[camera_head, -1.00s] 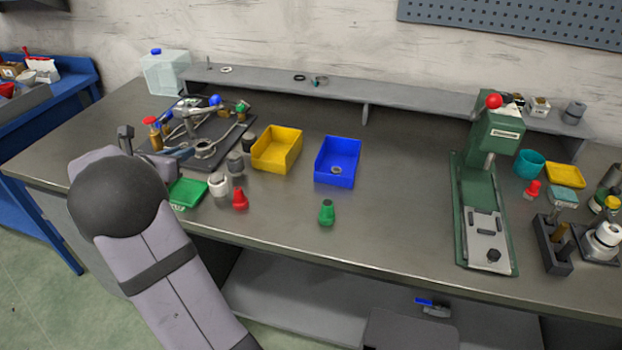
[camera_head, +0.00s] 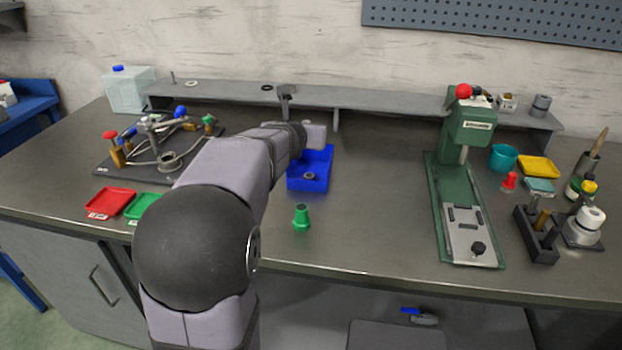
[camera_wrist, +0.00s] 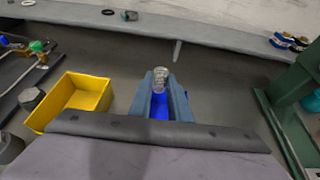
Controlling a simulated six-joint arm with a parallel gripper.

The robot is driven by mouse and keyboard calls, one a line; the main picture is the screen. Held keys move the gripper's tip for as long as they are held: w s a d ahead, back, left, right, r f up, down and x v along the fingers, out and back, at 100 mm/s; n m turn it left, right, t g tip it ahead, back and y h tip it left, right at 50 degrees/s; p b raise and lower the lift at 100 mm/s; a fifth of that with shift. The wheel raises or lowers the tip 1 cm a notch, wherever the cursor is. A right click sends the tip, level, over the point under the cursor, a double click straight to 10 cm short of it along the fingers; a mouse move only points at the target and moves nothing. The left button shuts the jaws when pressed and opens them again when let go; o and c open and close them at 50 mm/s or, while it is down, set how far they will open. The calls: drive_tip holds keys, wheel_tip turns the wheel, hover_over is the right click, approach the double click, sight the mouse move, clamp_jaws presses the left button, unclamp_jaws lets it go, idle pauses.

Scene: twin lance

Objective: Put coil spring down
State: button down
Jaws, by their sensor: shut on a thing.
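In the wrist view, my gripper (camera_wrist: 161,76) is shut on the coil spring (camera_wrist: 160,84), a small pale, clear-grey piece between the two blue-grey fingertips. The blue bin (camera_wrist: 160,107) shows between and behind the fingers. In the head view, my arm reaches over the bench to the blue bin (camera_head: 307,186), hiding part of its left and back. A small grey ring (camera_head: 309,176) lies in the blue bin.
The yellow bin (camera_wrist: 88,92) stands left of my gripper. A green press (camera_head: 457,190) stands to the right. A green cone-shaped piece (camera_head: 302,218) stands in front of the blue bin. The shelf (camera_head: 385,104) runs behind. The bench between blue bin and press is clear.

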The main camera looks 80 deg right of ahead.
drive_tip(key=s, duration=0.2)
drive_tip(key=b, duration=0.6)
hover_over(311, 165)
drive_tip(key=a, duration=0.4)
drive_tip(key=f, duration=0.6)
drive_tip(key=shift+s+d, duration=0.15)
drive_tip(key=shift+s, duration=0.2)
wheel_tip(311, 165, down, 4)
drive_tip(key=b, duration=0.4)
drive_tip(key=shift+r, duration=0.15)
drive_tip(key=shift+f, duration=0.2)
drive_tip(key=c, duration=1.7)
unclamp_jaws()
drive_tip(key=shift+r, duration=0.1)
drive_tip(key=shift+o, duration=0.2)
drive_tip(key=shift+r, duration=0.15)
